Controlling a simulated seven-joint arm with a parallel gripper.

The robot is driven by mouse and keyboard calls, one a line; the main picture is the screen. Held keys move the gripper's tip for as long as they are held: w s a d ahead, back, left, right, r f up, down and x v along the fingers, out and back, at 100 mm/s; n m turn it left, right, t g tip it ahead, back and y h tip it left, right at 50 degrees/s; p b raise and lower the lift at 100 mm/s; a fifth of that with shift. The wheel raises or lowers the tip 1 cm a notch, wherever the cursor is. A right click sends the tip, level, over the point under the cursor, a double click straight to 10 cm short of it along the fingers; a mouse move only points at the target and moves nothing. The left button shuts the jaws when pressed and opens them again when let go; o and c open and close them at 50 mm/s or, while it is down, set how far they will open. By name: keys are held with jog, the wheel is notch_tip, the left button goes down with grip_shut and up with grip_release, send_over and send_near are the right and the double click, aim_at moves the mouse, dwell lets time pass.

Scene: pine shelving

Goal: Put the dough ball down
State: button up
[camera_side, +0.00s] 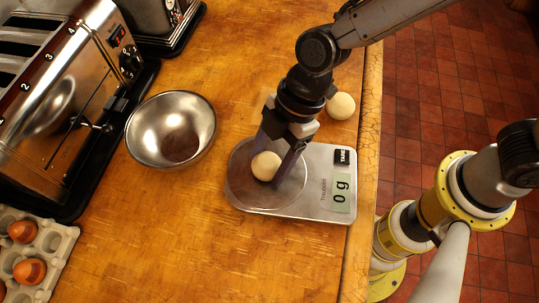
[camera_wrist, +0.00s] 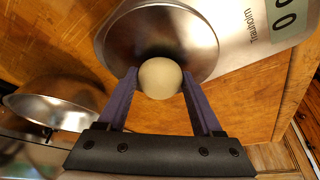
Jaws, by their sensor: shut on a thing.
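A pale round dough ball (camera_side: 265,167) is held between the two fingers of my gripper (camera_side: 277,165), over the round pan of a kitchen scale (camera_side: 322,207). In the wrist view the dough ball (camera_wrist: 160,78) sits between the purple fingertips (camera_wrist: 158,82), with the scale's shiny pan (camera_wrist: 197,40) behind it. The scale's display reads 0 g. I cannot tell how large the gap between ball and pan is. A second dough ball (camera_side: 341,106) rests on the wooden counter behind the scale, near the counter's edge.
A metal bowl (camera_side: 171,128) stands left of the scale. A toaster (camera_side: 70,90) and an egg tray (camera_side: 50,243) with brown eggs are further left. The counter's right edge (camera_side: 366,150) lies close to the scale. The counter in front is clear.

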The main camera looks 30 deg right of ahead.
jog(key=shift+f, duration=0.2)
jog(key=o, duration=0.8)
jog(key=shift+o, duration=0.2)
jog(key=v, duration=1.2)
jog(key=shift+r, duration=0.2)
jog(key=d+r+m+t, duration=0.25)
jog(key=d+m, duration=0.25)
jog(key=d, duration=0.4)
jog(key=s+d+m+t+h, duration=0.1)
jog(key=s+d+m, duration=0.2)
jog(key=d, duration=0.4)
jog(key=s+d+r+m+t+h, duration=0.1)
jog(key=s+d+m+h, duration=0.1)
jog(key=d+m, duration=0.4)
jog(key=s+d+m+t+h, duration=0.1)
jog(key=s+d+m, duration=0.3)
jog(key=d, duration=0.4)
jog(key=shift+d+m, duration=0.15)
jog(key=shift+m, duration=0.35)
jog(key=shift+r+t, duration=0.2)
jog(key=shift+t, duration=0.05)
